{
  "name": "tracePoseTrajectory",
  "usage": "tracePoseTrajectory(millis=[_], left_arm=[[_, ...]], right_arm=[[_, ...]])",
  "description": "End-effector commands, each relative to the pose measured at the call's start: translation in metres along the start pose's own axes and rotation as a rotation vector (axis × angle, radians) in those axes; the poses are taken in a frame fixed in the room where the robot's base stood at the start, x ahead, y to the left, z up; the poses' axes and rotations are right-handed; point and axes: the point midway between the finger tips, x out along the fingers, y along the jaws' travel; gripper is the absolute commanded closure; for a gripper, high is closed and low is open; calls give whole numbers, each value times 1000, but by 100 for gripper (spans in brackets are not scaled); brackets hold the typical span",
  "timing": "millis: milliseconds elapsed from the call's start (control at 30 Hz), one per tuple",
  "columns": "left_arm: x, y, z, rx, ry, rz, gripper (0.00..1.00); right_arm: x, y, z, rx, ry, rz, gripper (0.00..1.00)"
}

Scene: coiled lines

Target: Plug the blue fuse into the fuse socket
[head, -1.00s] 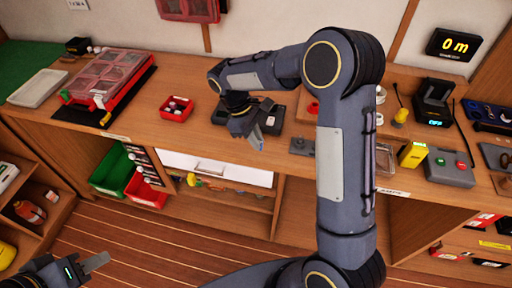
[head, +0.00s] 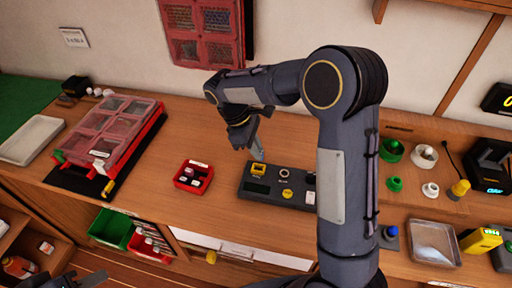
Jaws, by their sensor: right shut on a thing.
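My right gripper (head: 257,152) is just above the back edge of a dark grey panel block (head: 262,191), fingers pointing down. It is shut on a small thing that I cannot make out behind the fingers. The block carries a yellow square part (head: 257,169), a pale ring-shaped socket (head: 283,172) and a yellow round part (head: 287,193). I cannot tell for sure which is the fuse socket. A small blue-topped piece (head: 390,232) stands on the bench right of my arm; whether it is a fuse is unclear. My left gripper (head: 88,281) is at the bottom left edge, partly cut off.
A red bin (head: 193,177) with small parts stands left of the block. A red compartment case (head: 110,138) is further left. Green and white cups (head: 392,150), a metal tray (head: 435,242) and a yellow tester (head: 481,241) are on the right. Bench behind the block is clear.

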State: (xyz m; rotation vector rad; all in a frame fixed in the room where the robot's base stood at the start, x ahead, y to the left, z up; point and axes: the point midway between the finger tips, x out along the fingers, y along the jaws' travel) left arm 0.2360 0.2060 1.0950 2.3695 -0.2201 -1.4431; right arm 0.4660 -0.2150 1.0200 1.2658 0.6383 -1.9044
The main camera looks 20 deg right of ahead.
Motion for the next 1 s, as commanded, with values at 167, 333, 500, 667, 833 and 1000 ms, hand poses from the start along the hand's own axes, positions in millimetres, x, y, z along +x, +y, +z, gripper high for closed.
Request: tracePoseTrajectory(millis=[167,333,500,667,833,1000], left_arm=[[1,0,1,0,0,0,64],[6,-3,3,0,0,0,64],[15,-7,8,0,0,0,64],[24,-11,12,0,0,0,64],[31,-14,16,0,0,0,64],[33,-15,16,0,0,0,64]], right_arm=[[2,0,-1,0,0,0,100],[8,0,-3,0,0,0,100],[18,0,-8,0,0,0,100],[29,0,-12,0,0,0,100],[38,0,-16,0,0,0,100],[40,0,-16,0,0,0,100]])
